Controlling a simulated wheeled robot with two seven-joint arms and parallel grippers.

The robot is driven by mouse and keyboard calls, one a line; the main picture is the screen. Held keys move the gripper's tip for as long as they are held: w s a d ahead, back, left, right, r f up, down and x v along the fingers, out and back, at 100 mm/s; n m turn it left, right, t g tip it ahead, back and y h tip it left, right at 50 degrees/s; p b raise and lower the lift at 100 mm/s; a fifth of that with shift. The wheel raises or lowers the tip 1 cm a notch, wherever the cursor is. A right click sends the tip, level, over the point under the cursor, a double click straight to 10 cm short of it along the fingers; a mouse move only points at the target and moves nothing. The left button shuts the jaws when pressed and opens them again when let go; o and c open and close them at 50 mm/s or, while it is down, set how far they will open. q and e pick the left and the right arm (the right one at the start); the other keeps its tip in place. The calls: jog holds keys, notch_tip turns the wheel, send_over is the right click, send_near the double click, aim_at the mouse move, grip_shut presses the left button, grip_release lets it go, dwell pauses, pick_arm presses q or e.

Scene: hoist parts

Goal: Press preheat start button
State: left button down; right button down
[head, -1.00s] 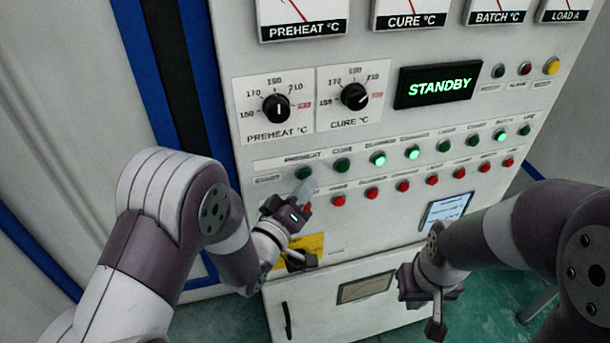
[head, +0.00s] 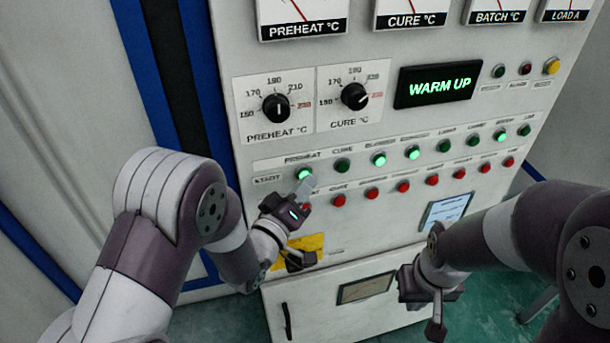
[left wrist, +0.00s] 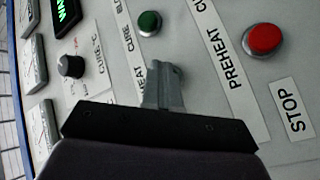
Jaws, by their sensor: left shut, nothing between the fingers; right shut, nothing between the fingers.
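The preheat start button (head: 303,174) is the leftmost in the upper row of green buttons on the cabinet, below the PREHEAT label, and it is lit bright green. My left gripper (head: 306,187) is shut and empty, with its fingertips at the lower edge of this button in the head view. In the left wrist view the fingers (left wrist: 162,85) are together and cover the place of the preheat button. The display (head: 438,85) reads WARM UP. My right gripper (head: 428,300) is shut and empty, low in front of the cabinet and apart from it.
A row of red stop buttons (head: 371,193) runs below the green ones; one red button (left wrist: 265,39) shows close to the left fingers. The preheat knob (head: 276,108) and cure knob (head: 354,96) are above. A small screen (head: 447,211) is at the lower right.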

pick_arm(q)
jog(key=shift+s+d, duration=0.25)
jog(key=shift+s, duration=0.5)
jog(key=s, duration=0.1)
jog(key=s+d, duration=0.1)
jog(key=s, duration=0.2)
jog(key=shift+s+d+b, duration=0.25)
jog(key=shift+s+b, duration=0.05)
jog(key=shift+s, duration=0.05)
